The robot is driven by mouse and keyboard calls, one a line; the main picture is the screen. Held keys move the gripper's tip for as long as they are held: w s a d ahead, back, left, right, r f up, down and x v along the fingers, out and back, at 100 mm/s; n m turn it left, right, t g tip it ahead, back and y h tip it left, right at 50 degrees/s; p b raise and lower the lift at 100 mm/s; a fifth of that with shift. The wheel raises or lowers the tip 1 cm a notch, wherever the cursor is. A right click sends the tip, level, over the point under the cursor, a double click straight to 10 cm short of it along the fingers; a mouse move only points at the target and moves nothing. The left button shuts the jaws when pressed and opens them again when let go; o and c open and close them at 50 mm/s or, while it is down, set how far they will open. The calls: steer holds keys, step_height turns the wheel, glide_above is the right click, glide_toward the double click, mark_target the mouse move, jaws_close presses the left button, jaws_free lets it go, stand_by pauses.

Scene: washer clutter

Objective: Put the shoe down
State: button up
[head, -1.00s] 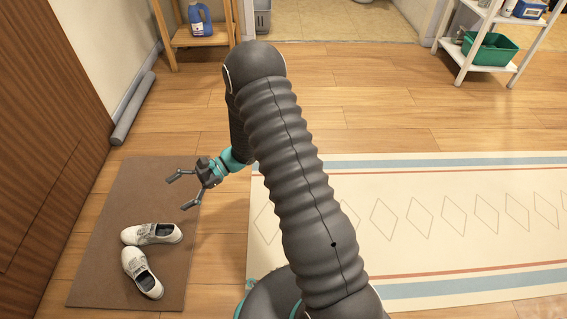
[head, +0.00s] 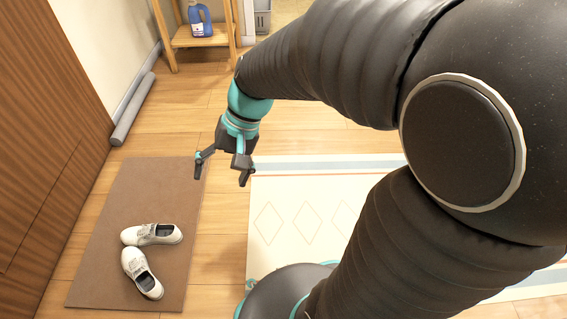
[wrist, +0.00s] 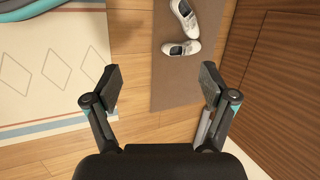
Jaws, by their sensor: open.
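Two white shoes lie on the brown mat (head: 105,275) at the left of the head view. One shoe (head: 152,234) lies sideways, and the other shoe (head: 142,273) is just below it, angled. Both shoes also show in the wrist view, one at the top (wrist: 185,18) and one below it (wrist: 181,48). My gripper (head: 222,174) is open and empty. It is above the floor, up and to the right of the shoes, between the mat and the patterned rug, apart from both shoes.
A cream patterned rug (head: 300,215) lies right of the mat. A wooden shelf (head: 200,38) with a blue bottle (head: 200,20) stands at the back. A grey roll (head: 133,110) lies along the left wall near the brown wooden panelling (head: 50,130). My arm hides the right side.

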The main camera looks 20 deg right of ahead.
steer(key=s+d+r+n+t+h, duration=0.2)
steer(key=s+d+r+t+h, duration=0.3)
steer(key=s+d, duration=0.3)
steer(key=shift+s+d+r+n+t, duration=0.25)
steer(key=shift+d+r+n+t, duration=0.2)
steer(key=shift+d+r, duration=0.5)
